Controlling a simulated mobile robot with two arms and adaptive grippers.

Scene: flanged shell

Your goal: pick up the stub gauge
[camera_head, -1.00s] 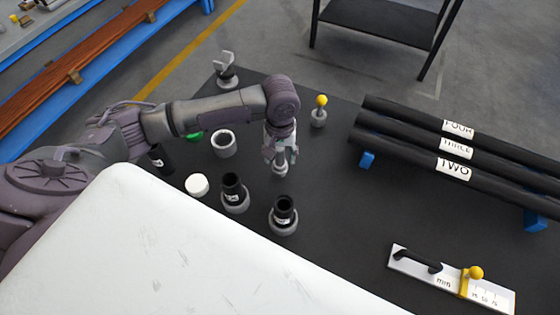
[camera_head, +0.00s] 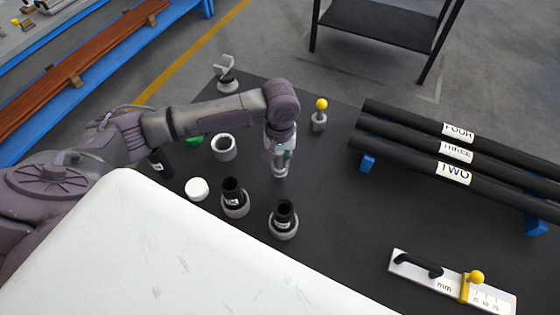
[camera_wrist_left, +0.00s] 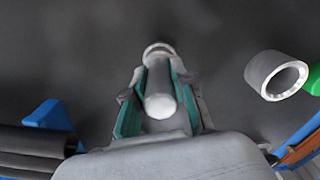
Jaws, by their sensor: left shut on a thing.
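The stub gauge (camera_head: 280,172) is a small light grey round post with a wider foot. It is upright on the dark table top or very close above it; I cannot tell which. My left gripper (camera_head: 281,157) points down over it and is shut on its upper part. In the left wrist view, the stub gauge's round end (camera_wrist_left: 160,105) sits between the two green finger pads of my left gripper (camera_wrist_left: 155,95), and its foot shows beyond the fingertips. My right gripper is not in view.
Two grey rings with black tubes (camera_head: 233,193) (camera_head: 284,216) and a white cap (camera_head: 197,188) stand nearby. An open grey ring (camera_head: 223,147) is left, a yellow-knobbed piece (camera_head: 320,115) behind. Black pipes (camera_head: 455,172) lie right. A measuring plate (camera_head: 425,270) lies front right.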

